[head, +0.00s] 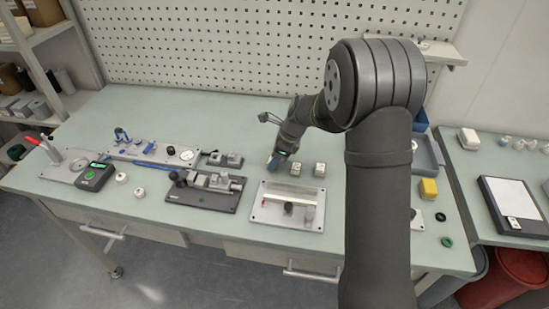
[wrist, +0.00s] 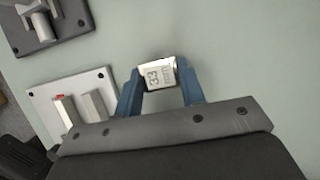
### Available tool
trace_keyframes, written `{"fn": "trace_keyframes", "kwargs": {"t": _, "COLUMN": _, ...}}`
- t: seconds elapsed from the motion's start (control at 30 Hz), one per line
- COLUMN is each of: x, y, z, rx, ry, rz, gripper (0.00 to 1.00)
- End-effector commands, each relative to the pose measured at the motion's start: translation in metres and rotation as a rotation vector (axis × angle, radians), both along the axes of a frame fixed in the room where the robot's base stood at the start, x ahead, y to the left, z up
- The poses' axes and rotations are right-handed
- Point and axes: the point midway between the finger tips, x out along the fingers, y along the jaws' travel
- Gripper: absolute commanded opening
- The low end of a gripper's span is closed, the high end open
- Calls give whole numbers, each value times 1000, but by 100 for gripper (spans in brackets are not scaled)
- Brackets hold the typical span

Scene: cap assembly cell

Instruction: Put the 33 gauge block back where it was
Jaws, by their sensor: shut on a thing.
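The 33 gauge block (wrist: 158,75) shows in the wrist view as a small pale metal block with "33" on its face. It sits between the two blue fingers of my gripper (wrist: 161,83), which is shut on it. I cannot make out the held block's number there. I cannot tell whether it touches the bench.
A pale plate with a bar (head: 259,214) lies in front of my gripper. A yellow block (head: 428,189) is at the right. The bench behind the gripper is clear.

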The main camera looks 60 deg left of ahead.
Motion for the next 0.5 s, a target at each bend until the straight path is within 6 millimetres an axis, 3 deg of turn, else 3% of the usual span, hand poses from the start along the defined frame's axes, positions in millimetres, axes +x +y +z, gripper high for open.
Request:
{"fn": "trace_keyframes", "kwargs": {"t": 0.1, "x": 0, "y": 0, "z": -3, "rx": 1, "ry": -1, "rz": 0, "gripper": 0}}
{"fn": "trace_keyframes", "kwargs": {"t": 0.13, "x": 0, "y": 0, "z": -3, "rx": 0, "ry": 0, "rz": 0, "gripper": 42}}
{"fn": "trace_keyframes", "kwargs": {"t": 0.2, "x": 0, "y": 0, "z": -3, "rx": 0, "ry": 0, "rz": 0, "gripper": 56}}
{"fn": "trace_keyframes", "kwargs": {"t": 0.5, "x": 0, "y": 0, "z": -2, "rx": 0, "ry": 0, "rz": 1, "gripper": 58}}
